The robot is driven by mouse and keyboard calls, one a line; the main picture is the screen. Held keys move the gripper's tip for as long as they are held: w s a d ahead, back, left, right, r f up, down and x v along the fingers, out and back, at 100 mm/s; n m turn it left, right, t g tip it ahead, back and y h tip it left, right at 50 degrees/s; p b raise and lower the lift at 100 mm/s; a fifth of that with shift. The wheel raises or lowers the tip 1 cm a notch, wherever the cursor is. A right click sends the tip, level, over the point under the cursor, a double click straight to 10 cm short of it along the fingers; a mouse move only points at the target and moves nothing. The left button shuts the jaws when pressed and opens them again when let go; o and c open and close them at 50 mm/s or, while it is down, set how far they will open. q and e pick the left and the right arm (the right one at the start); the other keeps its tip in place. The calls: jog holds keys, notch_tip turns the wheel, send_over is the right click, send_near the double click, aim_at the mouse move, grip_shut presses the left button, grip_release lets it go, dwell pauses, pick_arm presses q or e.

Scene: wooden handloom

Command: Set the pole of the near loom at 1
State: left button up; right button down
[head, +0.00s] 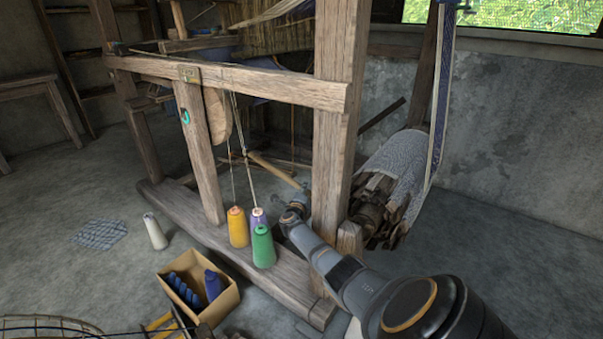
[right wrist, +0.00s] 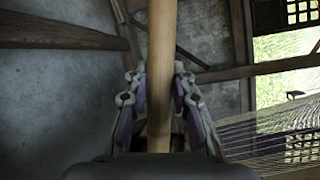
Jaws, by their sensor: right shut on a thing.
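The near loom (head: 333,130) is a heavy wooden frame with a thick upright post, a top rail and a long floor beam. A light wooden pole (head: 275,171) lies slanted low inside it, beside hanging cords. My right arm reaches past the front of the post, and my right gripper (head: 300,197) is at the pole's near end, partly hidden. In the right wrist view the pole (right wrist: 162,40) runs between the two fingers, and the right gripper (right wrist: 160,90) is shut on it. No readable number 1 shows. My left gripper is not in view.
A white cone (head: 155,232) and a cardboard box (head: 218,308) are on the floor to the left. A cloth-wrapped roller (head: 400,160) is right of the post.

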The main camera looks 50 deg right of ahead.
jog(key=shift+a+f, duration=0.1)
jog(key=c, duration=1.1)
grip_release()
jog(key=shift+w+f, duration=0.1)
jog(key=v, duration=0.7)
jog(key=shift+a, duration=0.2)
